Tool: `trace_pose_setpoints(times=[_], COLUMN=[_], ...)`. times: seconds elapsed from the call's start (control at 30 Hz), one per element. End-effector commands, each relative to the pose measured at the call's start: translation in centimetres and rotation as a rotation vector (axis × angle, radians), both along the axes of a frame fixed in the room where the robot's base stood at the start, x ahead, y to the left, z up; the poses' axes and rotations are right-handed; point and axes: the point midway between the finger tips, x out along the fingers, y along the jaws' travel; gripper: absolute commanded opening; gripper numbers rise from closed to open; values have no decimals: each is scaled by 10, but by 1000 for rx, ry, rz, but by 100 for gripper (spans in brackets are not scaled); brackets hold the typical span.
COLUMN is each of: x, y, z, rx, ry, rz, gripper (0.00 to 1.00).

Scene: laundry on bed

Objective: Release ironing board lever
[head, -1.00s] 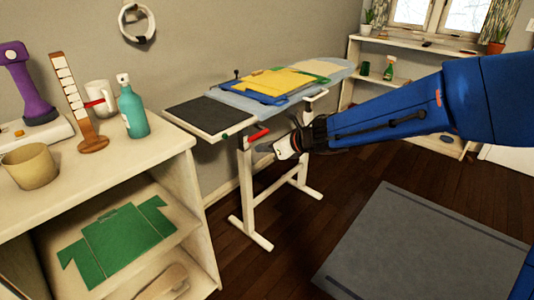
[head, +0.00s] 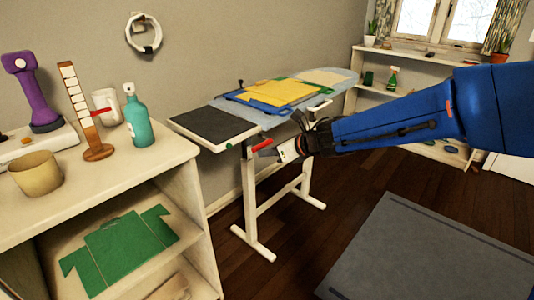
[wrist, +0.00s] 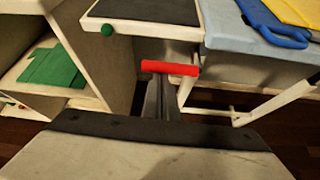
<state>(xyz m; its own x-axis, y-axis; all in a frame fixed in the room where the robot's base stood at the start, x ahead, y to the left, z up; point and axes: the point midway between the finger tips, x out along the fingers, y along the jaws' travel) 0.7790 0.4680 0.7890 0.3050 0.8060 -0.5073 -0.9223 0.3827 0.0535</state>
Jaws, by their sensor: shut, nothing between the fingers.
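The ironing board (head: 335,76) stands against the wall, with a dark pad (head: 215,123) at its near end. A red lever (head: 262,143) sticks out under that end; in the wrist view it is a red bar (wrist: 170,67) just beyond my fingertips. My gripper (head: 264,152) is shut and empty, its tips close below the lever in the head view. In the wrist view the fingers (wrist: 160,98) point at the bar. I cannot tell whether they touch it.
The board's white legs (head: 250,205) stand on the dark floor, below my gripper. A cream shelf unit (head: 190,165) with a teal bottle (head: 138,122) is at left. A grey mat (head: 430,255) lies at right.

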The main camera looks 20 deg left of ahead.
Motion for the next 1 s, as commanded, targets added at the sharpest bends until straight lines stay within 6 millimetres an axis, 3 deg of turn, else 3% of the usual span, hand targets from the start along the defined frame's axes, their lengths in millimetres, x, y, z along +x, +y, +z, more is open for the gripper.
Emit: trace_pose_setpoints(times=[0.57,1.0], x=[0,6], y=[0,-2], z=[8,27], rx=[51,197], ry=[121,474], rz=[0,-1], gripper=[0,0])
